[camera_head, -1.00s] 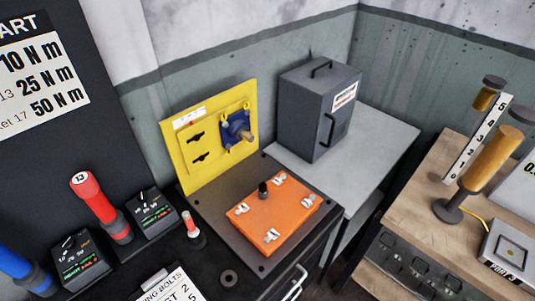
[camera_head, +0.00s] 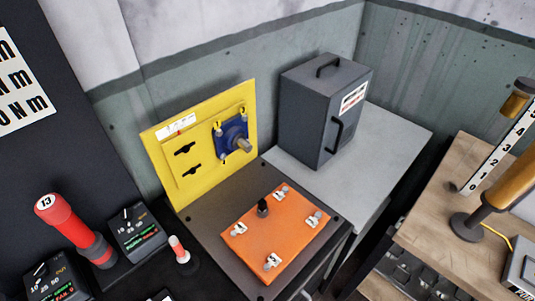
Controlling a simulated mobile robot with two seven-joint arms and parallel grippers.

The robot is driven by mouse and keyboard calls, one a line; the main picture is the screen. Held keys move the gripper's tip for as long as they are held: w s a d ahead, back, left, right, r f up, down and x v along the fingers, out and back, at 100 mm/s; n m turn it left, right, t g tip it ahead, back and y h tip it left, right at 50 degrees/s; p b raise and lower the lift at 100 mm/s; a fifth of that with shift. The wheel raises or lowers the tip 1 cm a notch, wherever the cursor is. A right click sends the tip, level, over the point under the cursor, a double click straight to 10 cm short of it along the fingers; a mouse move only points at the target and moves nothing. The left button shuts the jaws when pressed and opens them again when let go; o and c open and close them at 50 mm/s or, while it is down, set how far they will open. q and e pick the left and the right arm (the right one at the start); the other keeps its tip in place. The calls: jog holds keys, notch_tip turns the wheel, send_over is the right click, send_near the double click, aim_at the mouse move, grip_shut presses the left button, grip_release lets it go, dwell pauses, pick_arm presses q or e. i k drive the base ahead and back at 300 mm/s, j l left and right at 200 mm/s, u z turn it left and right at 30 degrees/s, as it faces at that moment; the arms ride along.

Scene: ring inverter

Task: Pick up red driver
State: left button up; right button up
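The red driver (camera_head: 72,228) stands at the lower left of the head view, leaning up and to the left. Neither of my grippers shows in the view.
An orange plate (camera_head: 275,236) with silver clips and a black knob lies on the dark bench. Behind it stands a yellow panel (camera_head: 180,163) with a blue fitting. A small red-and-white piece (camera_head: 179,250) stands right of the driver. A grey cabinet (camera_head: 312,112) stands on a light table.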

aim_at(52, 208)
jog(key=u, duration=1.5)
jog(key=i+j+u, duration=0.2)
jog(key=j, duration=0.2)
jog(key=i+j+u, duration=0.25)
jog(key=k+j, duration=0.05)
jog(key=j, duration=0.05)
